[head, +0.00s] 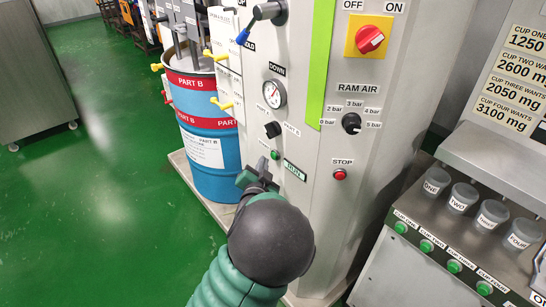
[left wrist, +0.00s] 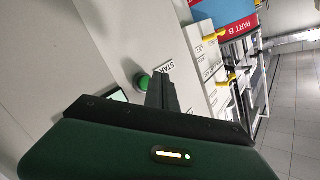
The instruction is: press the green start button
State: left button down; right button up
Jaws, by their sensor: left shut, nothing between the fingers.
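The green start button (head: 275,155) is a small round knob on the front of the grey machine cabinet, just below and right of its START label. In the left wrist view, the green button (left wrist: 142,82) stands out from the panel beside the START label (left wrist: 166,66). My left gripper (head: 262,164) is shut and empty, its fingertips just below and left of the button in the head view. In the left wrist view, the shut fingers (left wrist: 161,75) point at the panel close beside the button. I cannot tell whether they touch it. My right gripper is not in view.
A green-lit RUN display (head: 294,170) sits right of the start button. A red STOP button (head: 340,174) and black RAM AIR knob (head: 352,123) are further right. A blue PART B drum (head: 207,165) stands left. Cup station buttons (head: 426,246) are at right.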

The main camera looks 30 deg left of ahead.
pick_arm(q)
jog(key=s, duration=0.1)
jog(key=s+a, duration=0.1)
jog(key=s, duration=0.2)
jog(key=shift+s+a, duration=0.2)
jog(key=shift+a, duration=0.2)
dwell(0.4)
jog(key=s+d+f+n+g+h+p, duration=0.1)
jog(key=s+d+g+h+p, duration=0.2)
jog(key=s+d+g+p, duration=0.2)
jog(key=s+d+f+n+g+h+p, duration=0.1)
jog(key=s+d+g+h+p, duration=0.2)
jog(key=s+d+g, duration=0.4)
jog(key=s+d+p, duration=0.1)
jog(key=s+d, duration=0.3)
jog(key=s, duration=0.5)
jog(key=shift+s+d+f+n+p, duration=0.25)
jog(key=shift+s+f+n+p, duration=0.1)
jog(key=shift+n+p, duration=0.05)
